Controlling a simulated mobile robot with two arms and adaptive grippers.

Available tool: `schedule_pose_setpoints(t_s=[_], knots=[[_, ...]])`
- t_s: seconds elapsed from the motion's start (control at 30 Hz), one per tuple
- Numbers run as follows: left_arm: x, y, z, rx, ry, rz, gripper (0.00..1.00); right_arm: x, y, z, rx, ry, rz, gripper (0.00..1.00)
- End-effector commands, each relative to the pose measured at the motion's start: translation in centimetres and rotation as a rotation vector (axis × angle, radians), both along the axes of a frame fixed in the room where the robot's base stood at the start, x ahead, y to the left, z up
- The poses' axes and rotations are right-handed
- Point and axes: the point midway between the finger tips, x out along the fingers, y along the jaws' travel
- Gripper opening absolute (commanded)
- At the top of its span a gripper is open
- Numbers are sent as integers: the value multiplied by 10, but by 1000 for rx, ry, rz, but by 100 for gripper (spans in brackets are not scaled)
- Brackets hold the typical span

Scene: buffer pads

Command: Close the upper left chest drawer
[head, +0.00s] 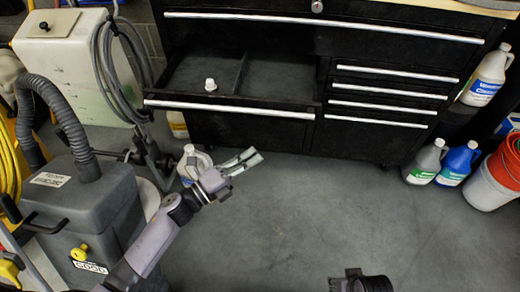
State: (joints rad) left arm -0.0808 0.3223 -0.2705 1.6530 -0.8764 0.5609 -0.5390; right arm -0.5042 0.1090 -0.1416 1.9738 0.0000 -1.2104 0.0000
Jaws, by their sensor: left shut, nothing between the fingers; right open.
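The black tool chest (300,134) stands at the back. Its upper left drawer (232,113), with a long silver handle strip, is pulled out, and its inside with a divider shows. A small white object (210,85) sits in the left compartment. My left gripper (254,158) is shut and empty, below and in front of the drawer's handle, apart from it in the picture. My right gripper (350,282) shows only in part at the bottom edge, dark and cut off by the frame, far from the drawer.
A wide top drawer (300,32) and several narrow right drawers (390,92) look shut. A grey vacuum (85,215) with a hose stands left, near my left arm. The middle floor is clear.

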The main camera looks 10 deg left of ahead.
Motion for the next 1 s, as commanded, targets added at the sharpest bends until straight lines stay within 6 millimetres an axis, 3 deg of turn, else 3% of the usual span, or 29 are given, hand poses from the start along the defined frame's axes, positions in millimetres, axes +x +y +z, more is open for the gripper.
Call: schedule_pose_setpoints(t_s=[0.43, 0.7, 1.0], knots=[[64, -65, 14, -5, 2, 2, 0, 1, 0, 5, 1, -3, 0, 40], [96, -62, 19, -5, 4, 3, 0, 1, 1, 16, 2, -8, -2, 40], [100, -61, 20, -5, 6, 3, 0, 3, 1, 22, 3, -16, -3, 40]])
